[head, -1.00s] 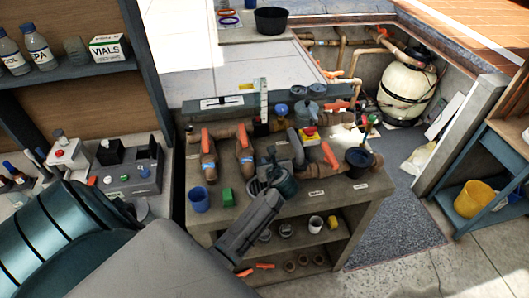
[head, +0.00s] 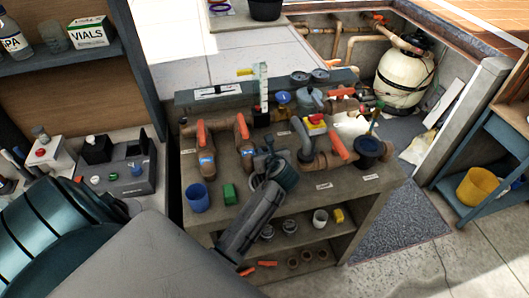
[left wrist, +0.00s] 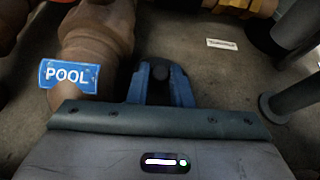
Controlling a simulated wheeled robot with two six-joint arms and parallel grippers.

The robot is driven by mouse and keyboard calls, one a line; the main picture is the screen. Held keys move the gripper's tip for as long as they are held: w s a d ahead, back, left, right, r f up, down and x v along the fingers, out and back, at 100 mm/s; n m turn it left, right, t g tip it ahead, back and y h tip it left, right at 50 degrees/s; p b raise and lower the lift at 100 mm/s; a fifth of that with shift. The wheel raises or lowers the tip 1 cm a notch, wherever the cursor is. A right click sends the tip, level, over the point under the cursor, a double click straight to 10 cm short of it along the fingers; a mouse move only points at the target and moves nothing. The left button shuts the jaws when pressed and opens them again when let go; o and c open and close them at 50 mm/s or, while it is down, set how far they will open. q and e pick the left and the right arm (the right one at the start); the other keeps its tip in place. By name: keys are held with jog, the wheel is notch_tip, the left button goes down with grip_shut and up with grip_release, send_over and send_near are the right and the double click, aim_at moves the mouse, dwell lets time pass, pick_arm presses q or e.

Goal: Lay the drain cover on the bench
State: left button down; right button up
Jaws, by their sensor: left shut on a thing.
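My left gripper (head: 266,152) is over the middle of the bench (head: 337,181), beside the brown pipes. In the left wrist view its blue fingers (left wrist: 161,84) are shut on a small dark rounded piece (left wrist: 160,70), which I take for part of the drain cover. The rest of the cover is hidden by the gripper, so I cannot tell its tilt or whether it touches the bench top. The bench top shows behind the fingers in the wrist view (left wrist: 192,35). My right gripper is not in view.
Brown pipes with orange handles (head: 202,133) stand behind; one bears a POOL tag (left wrist: 69,75). A blue cup (head: 197,198) and green block (head: 229,194) stand left. A dark round-topped fitting (head: 371,150) is right. Some bare bench top lies at the front right.

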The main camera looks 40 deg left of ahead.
aim_at(264, 149)
pick_arm(q)
jog(key=c, duration=1.6)
grip_release()
jog(key=shift+s+a, duration=0.1)
jog(key=shift+r, duration=0.1)
jog(key=p+v, duration=0.3)
jog(key=shift+r, duration=0.2)
jog(key=p+v, duration=0.2)
jog(key=v, duration=0.2)
jog(key=p+v, duration=0.3)
jog(key=shift+s+d, duration=0.25)
jog(key=shift+d, duration=0.15)
jog(key=shift+s+d+r, duration=0.25)
jog(key=shift+s+d, duration=0.1)
jog(key=shift+d, duration=0.1)
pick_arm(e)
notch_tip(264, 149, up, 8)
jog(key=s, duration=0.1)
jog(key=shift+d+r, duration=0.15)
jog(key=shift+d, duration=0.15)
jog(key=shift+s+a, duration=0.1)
